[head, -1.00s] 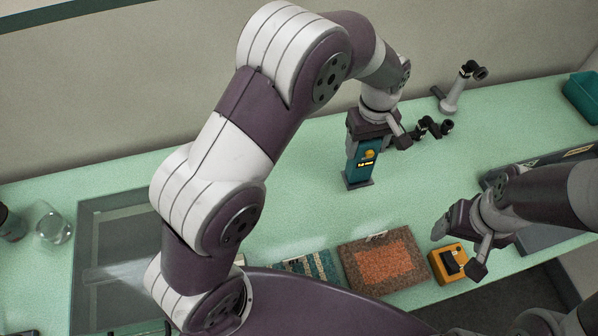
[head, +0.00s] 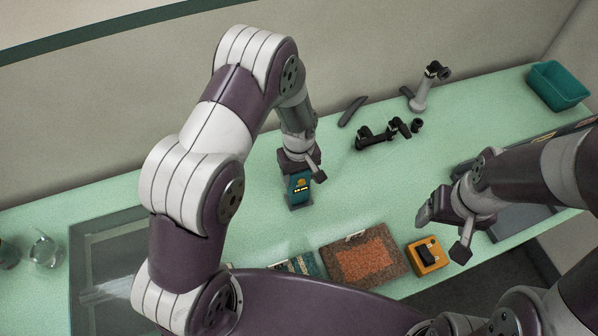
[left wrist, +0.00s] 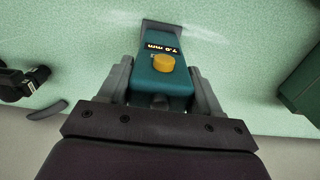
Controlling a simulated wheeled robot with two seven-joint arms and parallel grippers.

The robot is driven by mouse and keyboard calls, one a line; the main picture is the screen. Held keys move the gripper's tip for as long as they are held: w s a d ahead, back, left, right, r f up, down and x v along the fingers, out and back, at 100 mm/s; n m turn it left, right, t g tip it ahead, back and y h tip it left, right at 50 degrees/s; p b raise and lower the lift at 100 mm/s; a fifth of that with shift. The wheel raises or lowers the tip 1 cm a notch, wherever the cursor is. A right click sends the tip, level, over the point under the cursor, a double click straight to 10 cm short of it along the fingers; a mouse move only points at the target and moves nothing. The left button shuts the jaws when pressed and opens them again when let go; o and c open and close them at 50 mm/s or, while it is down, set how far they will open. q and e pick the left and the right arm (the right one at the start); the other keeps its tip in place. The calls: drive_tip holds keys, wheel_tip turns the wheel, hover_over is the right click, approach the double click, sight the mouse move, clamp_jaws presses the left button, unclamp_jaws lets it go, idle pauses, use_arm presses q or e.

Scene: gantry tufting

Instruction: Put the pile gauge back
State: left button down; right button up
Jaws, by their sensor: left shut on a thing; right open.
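The pile gauge (head: 299,192) is a teal block with a yellow knob and a small lit display. It is upright in the head view, over the green table left of its middle. I cannot tell whether its base touches the table. My left gripper (head: 298,170) is shut on its upper part from above. In the left wrist view the gauge (left wrist: 160,78) sits between the two fingers, with the knob and a millimetre reading showing. My right gripper (head: 440,222) is open and empty above the table's right part, left of the dark tray.
A carpet sample (head: 362,259), a striped sample (head: 300,264) and an orange-yellow device (head: 427,256) lie along the front edge. Black tools (head: 376,138) and a grey stand (head: 424,92) are behind. A teal bin (head: 557,86) stands at far right. A glass panel (head: 100,262) lies left.

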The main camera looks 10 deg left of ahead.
use_arm(q)
drive_tip(key=shift+c, duration=1.6)
unclamp_jaws()
drive_tip(key=shift+s, duration=0.1)
drive_tip(key=shift+o, duration=0.6)
drive_tip(key=shift+d, duration=0.15)
